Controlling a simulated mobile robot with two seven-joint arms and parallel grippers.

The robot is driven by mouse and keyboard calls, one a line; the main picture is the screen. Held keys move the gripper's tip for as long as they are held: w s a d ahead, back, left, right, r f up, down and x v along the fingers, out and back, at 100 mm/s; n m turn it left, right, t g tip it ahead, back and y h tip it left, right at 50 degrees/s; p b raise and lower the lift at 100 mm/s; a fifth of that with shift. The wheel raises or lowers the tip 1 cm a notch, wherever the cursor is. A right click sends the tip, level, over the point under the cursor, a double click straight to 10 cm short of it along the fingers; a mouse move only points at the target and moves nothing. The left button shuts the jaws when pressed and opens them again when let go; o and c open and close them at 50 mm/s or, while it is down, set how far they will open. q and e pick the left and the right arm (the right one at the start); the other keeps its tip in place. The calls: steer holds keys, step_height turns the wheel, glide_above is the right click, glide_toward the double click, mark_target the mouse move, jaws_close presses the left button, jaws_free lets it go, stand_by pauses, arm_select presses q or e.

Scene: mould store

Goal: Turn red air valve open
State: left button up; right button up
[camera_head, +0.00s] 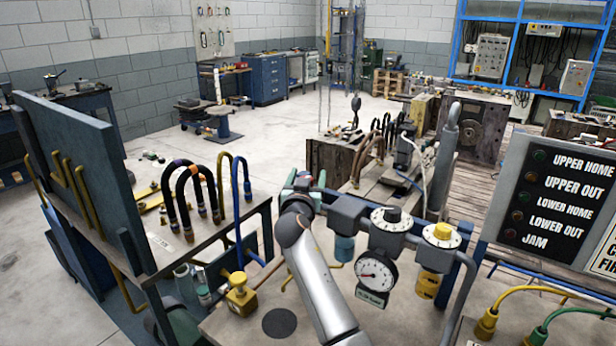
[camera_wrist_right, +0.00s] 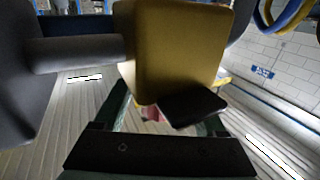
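My right arm reaches up from the bottom middle of the head view. Its gripper (camera_head: 301,182) is at the left end of the air unit, on the blue rail. A small reddish part, likely the red air valve's handle, shows between the fingers in the right wrist view (camera_wrist_right: 152,114); most of it is hidden. There my right gripper (camera_wrist_right: 165,112) has its fingers apart, just below a yellow block (camera_wrist_right: 178,45) joined to a grey pipe (camera_wrist_right: 75,53). I cannot tell whether a finger touches the reddish part. My left gripper is not in view.
Right of the gripper hang a pressure gauge (camera_head: 376,274) and regulators with a white dial (camera_head: 391,219) and a yellow knob (camera_head: 442,231). A yellow fitting (camera_head: 241,294) stands to the lower left. A lamp panel (camera_head: 555,190) is at the right. Hoses (camera_head: 190,190) stand at left.

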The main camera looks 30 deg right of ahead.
jaws_close()
steer(key=shift+r+n+t+y+p, duration=0.15)
steer(key=shift+n+t+y+p, duration=0.2)
steer(key=shift+p, duration=0.35)
steer(key=shift+w+a+n+t+y+p, duration=0.1)
steer(key=shift+n+t+y+p, duration=0.2)
steer(key=shift+y, duration=0.25)
jaws_free()
steer(key=shift+a+f, duration=0.1)
steer(key=shift+f, duration=0.1)
